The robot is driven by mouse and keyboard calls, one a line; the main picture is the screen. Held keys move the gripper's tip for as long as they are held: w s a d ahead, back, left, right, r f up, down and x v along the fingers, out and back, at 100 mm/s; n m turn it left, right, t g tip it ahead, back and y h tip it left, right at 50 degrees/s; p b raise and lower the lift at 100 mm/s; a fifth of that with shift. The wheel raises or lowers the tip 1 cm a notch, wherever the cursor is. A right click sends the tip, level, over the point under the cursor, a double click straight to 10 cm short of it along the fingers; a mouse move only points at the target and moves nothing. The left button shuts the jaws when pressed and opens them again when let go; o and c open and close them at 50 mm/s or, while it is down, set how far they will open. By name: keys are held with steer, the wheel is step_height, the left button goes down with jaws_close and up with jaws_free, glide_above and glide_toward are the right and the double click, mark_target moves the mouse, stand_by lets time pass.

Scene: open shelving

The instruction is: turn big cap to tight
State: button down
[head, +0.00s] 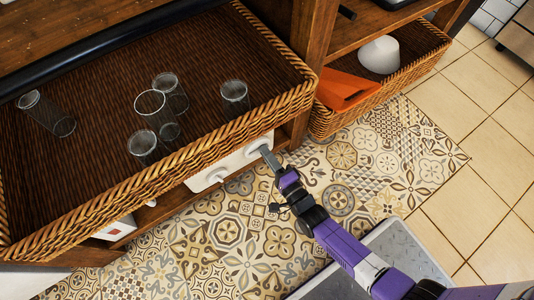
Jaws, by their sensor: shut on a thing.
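A white panel (236,161) sits under the front rim of a wicker basket, with two round white caps on its face. The left cap (217,175) is clear of my gripper. My gripper (266,152) reaches up from the lower right to the right end of the panel. It is shut on the right cap (255,147), which is partly hidden behind the fingers. I cannot tell from this view which cap is larger or how far either is turned.
The wicker basket (215,142) above overhangs the panel and holds several clear glasses (152,108). A wooden post (312,30) stands to the right. Another basket (385,95) holds an orange object (345,88) and a white bowl (380,54). The tiled floor in front is open.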

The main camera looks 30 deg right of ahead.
stand_by(0.3)
steer(key=c, duration=1.5)
jaws_free()
steer(key=s+p, duration=0.2)
steer(key=s, duration=0.5)
steer(key=shift+s, duration=0.4)
